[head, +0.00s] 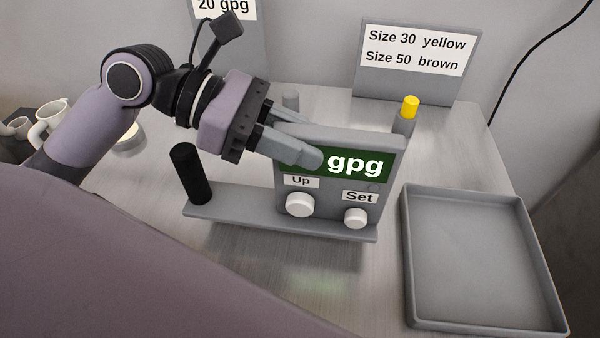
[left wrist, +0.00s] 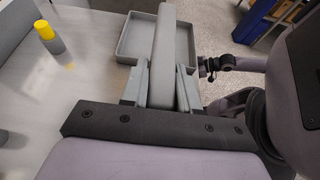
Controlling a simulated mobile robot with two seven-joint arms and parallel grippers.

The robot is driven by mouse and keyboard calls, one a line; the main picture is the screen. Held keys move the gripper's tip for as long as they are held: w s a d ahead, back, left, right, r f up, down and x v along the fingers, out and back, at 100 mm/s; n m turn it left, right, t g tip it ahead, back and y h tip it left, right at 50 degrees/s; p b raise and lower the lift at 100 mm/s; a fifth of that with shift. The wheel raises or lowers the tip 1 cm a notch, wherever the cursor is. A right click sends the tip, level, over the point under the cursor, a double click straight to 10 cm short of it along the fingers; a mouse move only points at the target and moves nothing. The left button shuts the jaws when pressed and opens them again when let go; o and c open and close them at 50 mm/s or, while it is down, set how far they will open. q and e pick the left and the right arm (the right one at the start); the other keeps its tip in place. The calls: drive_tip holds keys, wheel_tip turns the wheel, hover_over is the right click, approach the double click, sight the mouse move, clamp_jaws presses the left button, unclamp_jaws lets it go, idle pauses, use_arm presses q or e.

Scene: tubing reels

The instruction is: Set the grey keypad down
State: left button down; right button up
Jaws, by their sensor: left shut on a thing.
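The grey keypad (head: 338,198) is upright at the middle of the table (head: 270,290). It has a green display reading "gpg", partly covered by a finger, and white knobs labelled Up and Set. Its flat base carries a black post (head: 190,173) on the left. My left gripper (head: 300,142) is shut on the keypad's upper left part. In the left wrist view the keypad (left wrist: 163,60) shows edge-on between the fingers. Shadow lies under the base; I cannot tell whether it touches the table.
A grey tray (head: 470,260) stands to the right of the keypad. A yellow-topped grey cylinder (head: 410,108) is behind it. A sign (head: 418,55) stands at the back. White mugs (head: 48,118) are at the far left. The table in front of the keypad is clear.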

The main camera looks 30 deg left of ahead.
sight(299, 171)
use_arm(q)
drive_tip(key=shift+f+b, duration=0.6)
drive_tip(key=shift+f, duration=2.05)
drive_tip(key=c, duration=0.8)
unclamp_jaws()
drive_tip(key=shift+f, duration=0.15)
drive_tip(key=shift+c, duration=0.2)
drive_tip(key=shift+a, duration=0.1)
drive_tip(key=v, duration=1.2)
drive_tip(key=shift+b, duration=0.45)
